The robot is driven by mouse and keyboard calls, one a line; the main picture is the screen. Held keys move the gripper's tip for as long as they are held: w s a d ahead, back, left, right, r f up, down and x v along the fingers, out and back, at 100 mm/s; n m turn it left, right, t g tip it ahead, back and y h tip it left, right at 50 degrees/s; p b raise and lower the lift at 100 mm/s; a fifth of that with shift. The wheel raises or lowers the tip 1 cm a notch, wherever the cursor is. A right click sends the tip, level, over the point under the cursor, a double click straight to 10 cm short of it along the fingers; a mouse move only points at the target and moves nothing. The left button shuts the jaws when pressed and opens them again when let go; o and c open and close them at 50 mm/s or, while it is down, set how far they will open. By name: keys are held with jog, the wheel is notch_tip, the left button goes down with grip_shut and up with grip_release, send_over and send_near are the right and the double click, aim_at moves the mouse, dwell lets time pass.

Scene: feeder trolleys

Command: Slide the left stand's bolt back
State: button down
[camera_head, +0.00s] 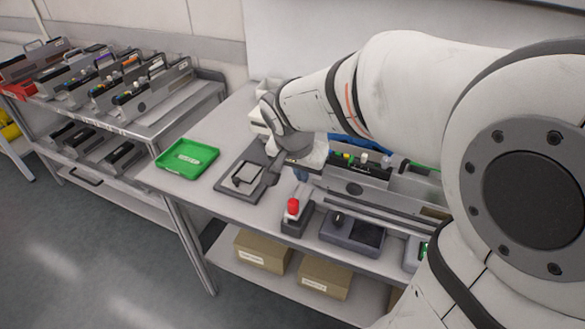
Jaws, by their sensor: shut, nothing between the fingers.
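My arm reaches in from the right, and my gripper (303,164) points down over the table, behind the red-topped box. It is small and partly covered by my wrist; its fingers look shut, with nothing seen in them. A dark flat stand (228,187) with a raised grey block (248,174) sits on the table just left of my gripper. A long grey feeder stand (352,190) is to the right of my gripper, partly hidden by my arm. I cannot make out a bolt on either one, nor whether the gripper touches anything.
A green tray (187,158) lies at the table's left end. A box with a red button (293,207) and a dark box with a black knob (352,236) stand at the front edge. Cartons (262,250) sit on the shelf below. A trolley (185,112) with several feeders stands left.

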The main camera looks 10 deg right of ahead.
jog(key=v, duration=0.7)
jog(key=shift+s+r, duration=0.3)
jog(key=shift+s, duration=0.05)
jog(key=shift+s, duration=0.1)
